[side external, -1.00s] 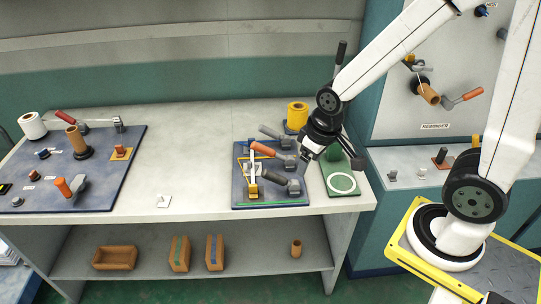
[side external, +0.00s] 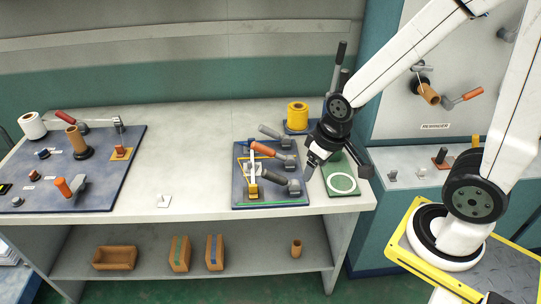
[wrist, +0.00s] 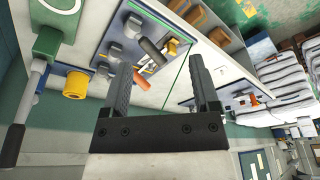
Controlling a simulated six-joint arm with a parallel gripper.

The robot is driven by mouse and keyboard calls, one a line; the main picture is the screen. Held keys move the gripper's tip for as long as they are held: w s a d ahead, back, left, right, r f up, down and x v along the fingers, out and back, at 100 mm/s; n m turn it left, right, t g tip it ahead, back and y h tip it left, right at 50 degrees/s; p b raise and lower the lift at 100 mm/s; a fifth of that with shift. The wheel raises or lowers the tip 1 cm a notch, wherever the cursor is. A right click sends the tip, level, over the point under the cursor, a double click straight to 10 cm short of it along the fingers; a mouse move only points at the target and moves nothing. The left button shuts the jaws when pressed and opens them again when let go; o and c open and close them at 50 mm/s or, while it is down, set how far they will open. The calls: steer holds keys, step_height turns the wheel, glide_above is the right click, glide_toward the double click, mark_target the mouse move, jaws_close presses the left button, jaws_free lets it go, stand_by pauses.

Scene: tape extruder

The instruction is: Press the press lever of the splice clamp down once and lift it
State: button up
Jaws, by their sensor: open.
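The splice clamp's blue board (side external: 240,194) lies near the table's front edge, with a yellow frame and several levers. I cannot tell which is the press lever. The orange handle (wrist: 143,80) and dark handle (wrist: 150,47) also show between my fingers in the wrist view. My gripper (side external: 335,170) is open and empty, right of the board. Its fingers (wrist: 161,72) look clear of the levers.
A green press base (side external: 343,184) with a tall dark handle (side external: 339,62) stands under and behind my gripper. A yellow roll (side external: 297,114) is behind the board. Another blue board (side external: 110,180) with tools lies at left. The table between the boards is mostly clear.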

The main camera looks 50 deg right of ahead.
steer(key=shift+c, duration=0.4)
steer(key=n+g, duration=0.3)
steer(key=n, duration=0.6)
glide_above(262, 145)
step_height(262, 145, down, 6)
steer(key=shift+a+f, duration=0.1)
steer(key=shift+f, duration=0.05)
steer(key=shift+f, duration=3.9)
